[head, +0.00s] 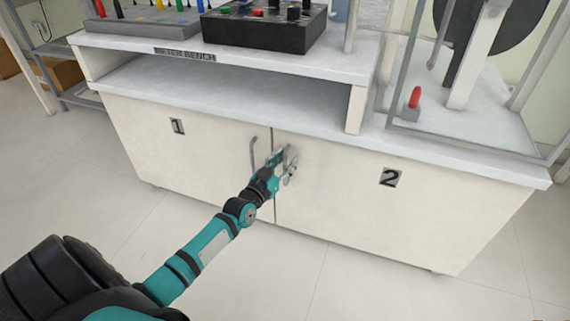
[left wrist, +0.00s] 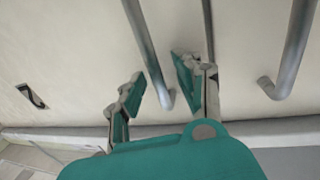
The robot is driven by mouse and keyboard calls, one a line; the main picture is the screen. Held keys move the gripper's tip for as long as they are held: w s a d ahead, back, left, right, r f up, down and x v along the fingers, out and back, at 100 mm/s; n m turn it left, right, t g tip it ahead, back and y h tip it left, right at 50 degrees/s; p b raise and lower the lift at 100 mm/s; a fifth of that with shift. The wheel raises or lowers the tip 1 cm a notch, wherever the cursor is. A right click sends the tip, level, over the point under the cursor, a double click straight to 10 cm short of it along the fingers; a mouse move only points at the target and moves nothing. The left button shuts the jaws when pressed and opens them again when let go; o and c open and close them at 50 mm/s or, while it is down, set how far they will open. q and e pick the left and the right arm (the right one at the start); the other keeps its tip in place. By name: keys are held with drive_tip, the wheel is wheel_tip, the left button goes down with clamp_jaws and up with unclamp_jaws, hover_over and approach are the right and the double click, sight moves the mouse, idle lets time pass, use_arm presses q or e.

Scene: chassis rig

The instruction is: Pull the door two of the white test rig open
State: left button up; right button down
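The white test rig (head: 320,185) has two closed doors. Door two (head: 360,215) is on the right in the head view, marked with a black 2. Its upright grey bar handle (head: 288,153) is beside the gap between the doors and partly hidden by my gripper. My left gripper (head: 282,166) is at this handle. In the left wrist view, the left gripper (left wrist: 158,84) is open, and the handle (left wrist: 150,55) runs between its fingers, with clearance visible on both sides. My right gripper is in neither view.
Door one (head: 185,145) has its own bar handle (head: 253,153) close to the left, also in the left wrist view (left wrist: 296,50). The worktop edge (head: 450,155) overhangs the doors. The floor (head: 330,290) in front is clear.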

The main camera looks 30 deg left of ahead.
use_arm(q)
clamp_jaws()
idle(0.6)
